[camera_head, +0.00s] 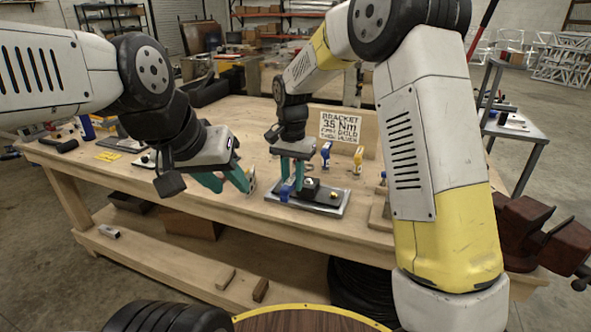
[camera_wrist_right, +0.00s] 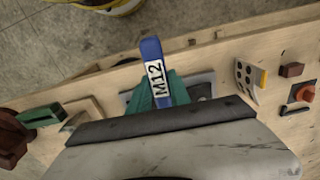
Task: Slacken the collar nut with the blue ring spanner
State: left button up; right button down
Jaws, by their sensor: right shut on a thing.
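The blue ring spanner (camera_wrist_right: 152,66), marked M12, stands between the teal fingers of my right gripper (camera_wrist_right: 160,92) in the right wrist view. In the head view my right gripper (camera_head: 297,160) points down over the bench, shut on the spanner, whose blue part (camera_head: 287,190) shows at the near left of a grey plate (camera_head: 335,207). A dark block with a small brass-coloured top (camera_head: 308,183) sits on this plate; I cannot tell whether this is the collar nut or whether the spanner's ring is around it. My left gripper (camera_head: 228,182) is open, its teal fingers apart, left of the plate.
A red-brown vise (camera_head: 540,235) is at the bench's right end. The bench top (camera_head: 185,205) is clear at front left.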

jog(key=shift+f, duration=2.3)
jog(key=w+d+n, duration=0.1)
jog(key=d+n, duration=0.4)
jog(key=w+d+n, duration=0.2)
jog(key=d+n, duration=0.3)
jog(key=w+d+n, duration=0.2)
jog(key=d+n, duration=0.3)
jog(key=shift+d, duration=0.1)
jog(key=w+n, duration=0.2)
jog(key=w+d+n, duration=0.1)
jog(key=w+n, duration=0.1)
jog(key=w+d+n, duration=0.1)
jog(key=w+n, duration=0.1)
jog(key=w, duration=0.1)
jog(key=shift+n, duration=0.4)
jog(key=shift+s+r, duration=0.1)
